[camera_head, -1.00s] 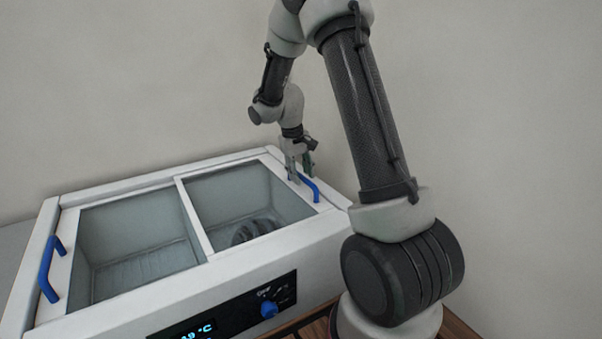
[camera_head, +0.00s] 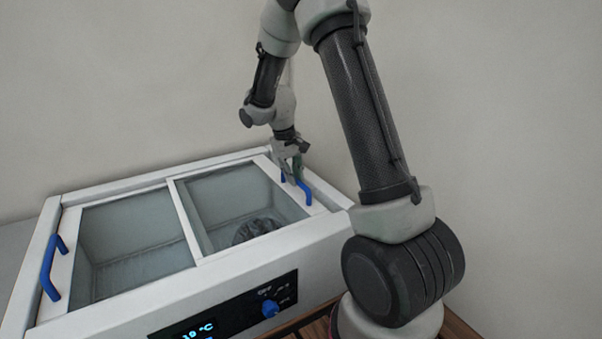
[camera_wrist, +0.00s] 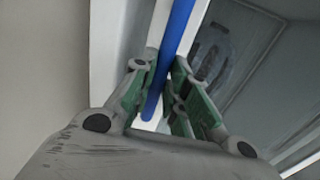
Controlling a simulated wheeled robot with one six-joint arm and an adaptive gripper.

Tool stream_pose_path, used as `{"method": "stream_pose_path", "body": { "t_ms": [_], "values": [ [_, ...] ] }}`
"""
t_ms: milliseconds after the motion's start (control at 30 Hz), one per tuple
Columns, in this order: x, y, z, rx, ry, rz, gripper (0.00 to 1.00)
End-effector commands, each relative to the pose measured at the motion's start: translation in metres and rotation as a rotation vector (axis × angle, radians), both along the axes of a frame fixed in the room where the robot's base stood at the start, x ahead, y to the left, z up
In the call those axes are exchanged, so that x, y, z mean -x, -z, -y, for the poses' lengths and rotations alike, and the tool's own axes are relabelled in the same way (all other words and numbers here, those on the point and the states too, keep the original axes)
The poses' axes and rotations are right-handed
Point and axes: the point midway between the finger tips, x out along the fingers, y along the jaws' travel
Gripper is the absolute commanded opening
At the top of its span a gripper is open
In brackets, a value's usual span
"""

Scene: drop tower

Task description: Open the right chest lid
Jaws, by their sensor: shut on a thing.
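The white chest (camera_head: 255,258) has two glass-topped lids side by side. The right chest lid (camera_head: 240,198) has a blue bar handle (camera_head: 305,192) on its right edge. My gripper (camera_head: 289,174) is shut on this handle near its far end. In the wrist view the blue handle (camera_wrist: 177,30) runs between the green-padded fingers of my gripper (camera_wrist: 157,85). The right lid lies flat, and a narrow gap shows between it and the chest's right rim. The fingers hide part of the handle.
The left lid (camera_head: 130,240) has its own blue handle (camera_head: 50,266) at the far left. A control panel (camera_head: 235,309) with a blue knob (camera_head: 270,308) is on the chest's front. A dark round thing (camera_head: 257,230) shows through the right glass. A plain wall stands behind.

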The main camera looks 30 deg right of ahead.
Motion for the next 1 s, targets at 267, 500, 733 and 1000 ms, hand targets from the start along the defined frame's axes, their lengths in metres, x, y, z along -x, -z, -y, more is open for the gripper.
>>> {"method": "stream_pose_path", "body": {
  "t_ms": [267,500,733,1000],
  "values": [
    [0.003,-0.001,-0.089,-0.001,-0.009,0.001,0.00],
    [0.005,0.000,-0.171,0.000,-0.008,0.001,0.00],
    [0.008,-0.001,-0.233,0.000,-0.005,0.002,0.00],
    [0.009,-0.001,-0.272,-0.001,-0.001,0.002,0.00]
  ]
}}
